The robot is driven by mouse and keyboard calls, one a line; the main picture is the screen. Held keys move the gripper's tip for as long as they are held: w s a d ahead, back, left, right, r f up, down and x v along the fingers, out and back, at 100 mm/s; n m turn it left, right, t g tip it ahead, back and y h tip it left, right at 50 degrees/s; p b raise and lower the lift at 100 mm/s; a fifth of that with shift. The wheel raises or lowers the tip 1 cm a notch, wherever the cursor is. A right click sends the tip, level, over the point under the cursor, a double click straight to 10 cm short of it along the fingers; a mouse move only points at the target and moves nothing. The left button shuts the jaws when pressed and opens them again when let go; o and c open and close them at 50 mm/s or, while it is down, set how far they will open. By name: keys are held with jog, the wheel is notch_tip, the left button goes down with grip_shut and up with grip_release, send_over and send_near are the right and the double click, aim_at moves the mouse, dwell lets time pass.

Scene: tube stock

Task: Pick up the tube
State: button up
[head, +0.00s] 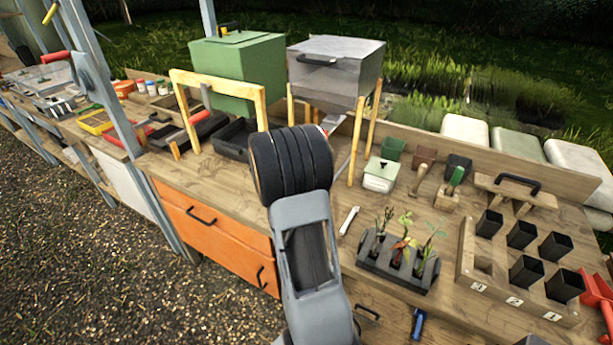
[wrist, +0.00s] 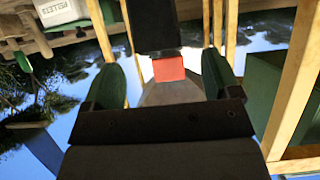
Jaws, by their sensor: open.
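In the wrist view, which appears upside down, my gripper (wrist: 160,66) has its two green fingers apart. A black block-like object (wrist: 155,25) with a red end (wrist: 169,69) shows in line with the gap between them. I cannot tell whether it is the tube, how far off it is, or whether it lies between the fingers. In the head view my wrist hides the fingertips. Several black square tubes (head: 525,271) stand in a numbered wooden rack (head: 470,276) at the right. A dark holder (head: 382,268) with three seedlings stands nearer the middle.
A white green-rimmed container (head: 380,175), a white stick-like item (head: 349,221) and a green-handled tool (head: 455,180) lie around the bench. Bare bench shows left of the holder.

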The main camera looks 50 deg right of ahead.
jog(key=shift+x, duration=2.9)
jog(key=shift+c, duration=0.3)
jog(key=c, duration=1)
